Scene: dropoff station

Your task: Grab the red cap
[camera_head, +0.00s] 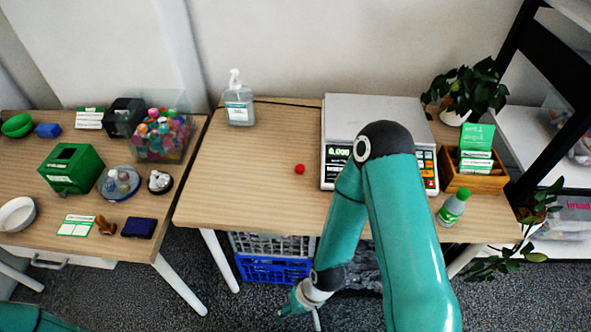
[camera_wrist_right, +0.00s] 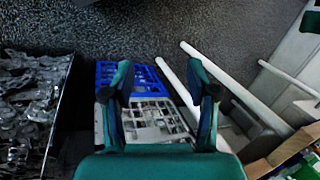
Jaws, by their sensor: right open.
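A small red cap (camera_head: 299,169) lies on the right wooden table (camera_head: 235,190), just left of the white scale. My right gripper (camera_head: 290,303) hangs in front of this table, below its front edge and well apart from the cap. In the right wrist view my right gripper (camera_wrist_right: 158,92) is open, with nothing between its fingers. The cap does not show in that view. My left gripper is not in view; only a bit of teal shows at the bottom left of the head view.
The white scale (camera_head: 330,180) stands partly behind my right arm. A sanitizer bottle (camera_head: 239,103), a green bottle (camera_head: 453,207) and a wooden card box (camera_head: 485,183) stand on the same table. Crates (camera_head: 270,268) sit beneath it. The tabletop left of the cap is clear.

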